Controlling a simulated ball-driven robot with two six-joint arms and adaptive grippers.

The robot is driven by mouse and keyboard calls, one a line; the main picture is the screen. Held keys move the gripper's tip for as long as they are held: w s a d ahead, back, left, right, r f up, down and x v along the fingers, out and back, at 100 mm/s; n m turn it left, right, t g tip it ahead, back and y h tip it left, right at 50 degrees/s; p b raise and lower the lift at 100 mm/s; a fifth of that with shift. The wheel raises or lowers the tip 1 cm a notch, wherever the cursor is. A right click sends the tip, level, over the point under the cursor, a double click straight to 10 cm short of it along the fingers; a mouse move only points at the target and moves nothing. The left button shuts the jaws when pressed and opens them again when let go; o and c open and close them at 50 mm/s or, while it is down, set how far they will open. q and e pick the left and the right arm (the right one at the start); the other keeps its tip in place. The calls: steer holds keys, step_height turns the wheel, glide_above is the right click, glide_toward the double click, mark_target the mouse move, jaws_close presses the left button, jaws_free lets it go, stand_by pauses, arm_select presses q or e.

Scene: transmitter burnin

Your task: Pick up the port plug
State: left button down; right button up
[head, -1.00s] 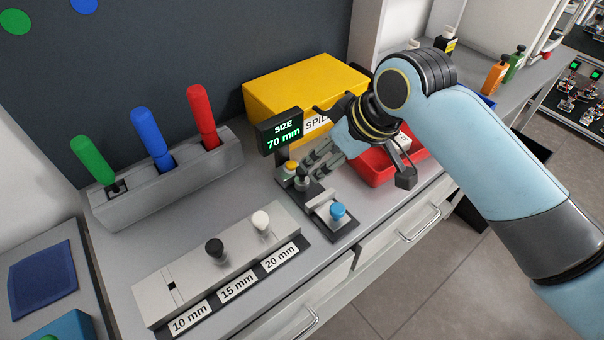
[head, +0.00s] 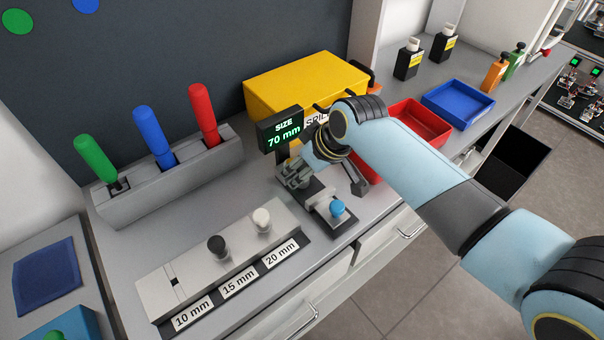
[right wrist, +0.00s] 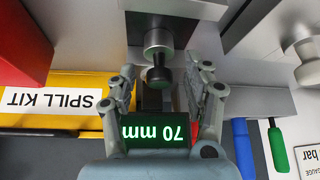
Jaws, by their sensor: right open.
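In the right wrist view a dark, round-headed plug (right wrist: 158,75), which I take for the port plug, stands in front of a metal cylinder. My right gripper (right wrist: 167,72) is open, with one finger on each side of the plug in the picture; I cannot tell whether they touch it. In the head view the right gripper (head: 297,182) is low over the dark fixture (head: 345,226) under the size display (head: 282,135), which reads 70 mm. The gripper hides the plug there. My left gripper is not in view.
A blue knob (head: 337,209) is on the fixture close to the gripper. A grey block (head: 180,270) with black and white knobs lies in front. The yellow spill kit box (head: 300,82) stands behind, the red tray (head: 420,118) to the right.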

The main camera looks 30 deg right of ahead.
steer(key=shift+c, duration=0.4)
steer(key=shift+s, duration=0.1)
jaws_close()
steer(key=shift+r, duration=0.1)
